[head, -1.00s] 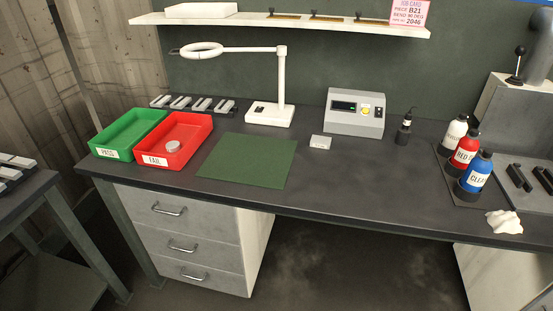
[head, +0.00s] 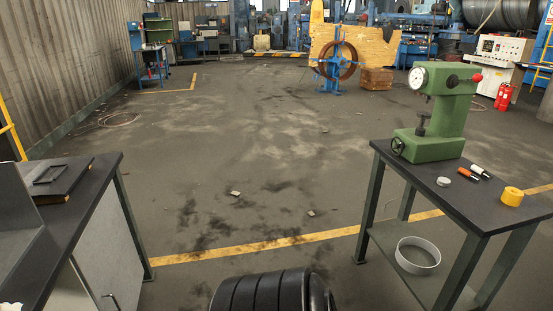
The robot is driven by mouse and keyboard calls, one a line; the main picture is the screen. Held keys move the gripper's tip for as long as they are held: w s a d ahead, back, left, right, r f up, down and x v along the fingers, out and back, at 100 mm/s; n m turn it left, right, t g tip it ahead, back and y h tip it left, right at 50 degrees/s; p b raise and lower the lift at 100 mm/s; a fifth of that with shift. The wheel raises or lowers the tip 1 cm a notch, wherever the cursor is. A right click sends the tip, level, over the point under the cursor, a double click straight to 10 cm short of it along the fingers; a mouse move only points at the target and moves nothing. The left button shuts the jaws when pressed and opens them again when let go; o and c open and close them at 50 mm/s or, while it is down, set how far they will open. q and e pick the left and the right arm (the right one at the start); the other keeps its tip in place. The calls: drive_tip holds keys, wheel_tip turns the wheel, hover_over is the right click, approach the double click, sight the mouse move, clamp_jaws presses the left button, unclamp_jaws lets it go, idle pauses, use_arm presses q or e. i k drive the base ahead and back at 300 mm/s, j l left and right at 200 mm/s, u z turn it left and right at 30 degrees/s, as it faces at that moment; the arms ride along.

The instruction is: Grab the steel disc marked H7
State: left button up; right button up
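A small round pale grey disc (head: 443,181) lies flat on the dark top of the right-hand table (head: 420,186), in front of a green bench machine (head: 437,115) with a dial. It looks like metal, but any marking is too small to read, so I cannot tell whether it is H7. Neither of my grippers is in view.
Two small tools (head: 473,174) and a yellow roll (head: 511,196) lie right of the disc. A pale ring-shaped pan (head: 417,256) is on the lower shelf. A dark-topped bench (head: 75,200) stands at left. Open floor (head: 250,180) lies between, crossed by a yellow line.

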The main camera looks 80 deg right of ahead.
sight(444, 181)
drive_tip(key=z, duration=2.35)
